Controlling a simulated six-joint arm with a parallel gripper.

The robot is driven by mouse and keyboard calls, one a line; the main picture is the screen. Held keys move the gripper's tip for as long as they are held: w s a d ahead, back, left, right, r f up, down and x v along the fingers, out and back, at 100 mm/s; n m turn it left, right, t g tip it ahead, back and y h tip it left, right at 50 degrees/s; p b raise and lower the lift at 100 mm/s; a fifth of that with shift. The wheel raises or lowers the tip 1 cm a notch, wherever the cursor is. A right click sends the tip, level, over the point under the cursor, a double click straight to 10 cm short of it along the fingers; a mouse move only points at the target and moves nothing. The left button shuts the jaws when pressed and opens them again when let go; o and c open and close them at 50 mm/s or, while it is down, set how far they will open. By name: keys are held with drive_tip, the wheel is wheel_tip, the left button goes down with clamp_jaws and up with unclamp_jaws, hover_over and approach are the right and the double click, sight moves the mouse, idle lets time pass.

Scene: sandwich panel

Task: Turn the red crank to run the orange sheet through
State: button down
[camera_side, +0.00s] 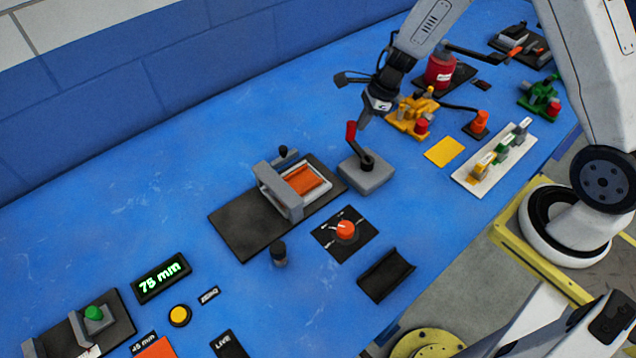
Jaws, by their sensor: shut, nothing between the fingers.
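The red crank (351,132) stands upright on a dark arm over a grey box (368,178), near the middle of the blue table. The orange sheet (304,179) lies flat in a pale frame on a black base plate, just left of the grey box. My gripper (362,122) is shut and empty, pointing down close beside the right of the red crank's top. I cannot tell whether it touches the crank.
A red-knobbed black panel (345,231) and a black cradle (388,274) lie in front. A yellow square (444,151), a white switch board (494,158) and a yellow device (413,115) stand right. Clear blue table lies left and behind.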

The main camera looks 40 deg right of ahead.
drive_tip(key=shift+w+a, duration=0.35)
drive_tip(key=shift+a, duration=0.25)
drive_tip(key=shift+d, duration=0.1)
idle(0.3)
drive_tip(key=s+d+r, duration=0.2)
drive_tip(key=d+r, duration=0.5)
drive_tip(key=r, duration=0.2)
drive_tip(key=shift+r, duration=0.15)
idle(0.4)
